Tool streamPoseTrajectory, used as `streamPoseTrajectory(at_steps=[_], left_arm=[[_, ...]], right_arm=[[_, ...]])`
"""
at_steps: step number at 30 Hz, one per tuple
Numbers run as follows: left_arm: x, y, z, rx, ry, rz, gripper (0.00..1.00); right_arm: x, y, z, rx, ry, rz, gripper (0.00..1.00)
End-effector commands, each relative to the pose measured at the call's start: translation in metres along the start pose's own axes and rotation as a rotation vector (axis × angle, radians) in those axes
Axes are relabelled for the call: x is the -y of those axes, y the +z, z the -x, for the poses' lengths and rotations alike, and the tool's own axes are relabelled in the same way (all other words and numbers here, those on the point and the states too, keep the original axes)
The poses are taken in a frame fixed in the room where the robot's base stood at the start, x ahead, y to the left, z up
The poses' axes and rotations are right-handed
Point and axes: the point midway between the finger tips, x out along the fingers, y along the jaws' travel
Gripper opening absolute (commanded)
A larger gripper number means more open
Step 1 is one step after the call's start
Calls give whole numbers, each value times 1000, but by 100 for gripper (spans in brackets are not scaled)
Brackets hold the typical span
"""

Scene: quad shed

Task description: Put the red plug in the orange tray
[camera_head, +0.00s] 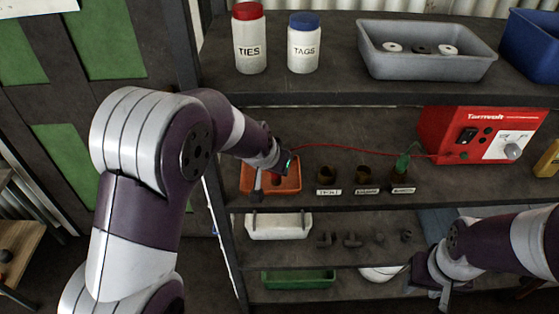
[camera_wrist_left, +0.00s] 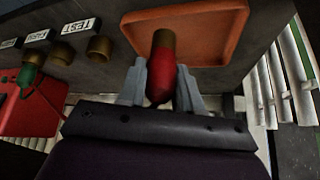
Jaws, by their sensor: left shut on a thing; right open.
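The red plug (camera_wrist_left: 160,82) shows in the left wrist view, with a brass end pointing over the orange tray (camera_wrist_left: 215,20). My left gripper (camera_wrist_left: 160,90) is shut on the plug's red body. I cannot tell whether the brass end touches the tray floor. In the head view my left gripper (camera_head: 270,170) is over the orange tray (camera_head: 288,184) on the middle shelf and hides part of it. A red cable (camera_head: 350,149) runs from there to the red box. My right gripper (camera_head: 432,284) is open and empty, low at the right.
Labelled brass sockets (camera_head: 326,173) stand right of the tray; the rightmost holds a green plug (camera_head: 403,162). The red box (camera_head: 450,128) is further right. The upper shelf carries bottles (camera_head: 249,45) and a grey bin (camera_head: 425,66). A green tray (camera_head: 298,280) sits below.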

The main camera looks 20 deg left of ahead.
Motion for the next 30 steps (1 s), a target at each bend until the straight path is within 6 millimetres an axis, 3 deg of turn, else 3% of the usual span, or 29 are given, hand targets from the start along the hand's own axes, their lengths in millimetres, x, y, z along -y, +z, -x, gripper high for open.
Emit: streamPoseTrajectory(at_steps=[12,25,26,27,28,30], left_arm=[[0,-31,-62,2,0,2,0],[0,-29,-71,1,0,1,0],[1,-29,-70,1,0,1,40],[1,-30,-70,1,0,1,53],[0,-30,-70,1,0,1,59],[1,-30,-70,1,0,1,59]], right_arm=[[0,-1,12,0,0,0,43],[0,-1,6,0,0,0,43],[0,-1,7,0,0,0,43],[0,-1,8,0,0,0,43],[0,-1,8,0,0,0,43],[0,-1,8,0,0,0,43]])
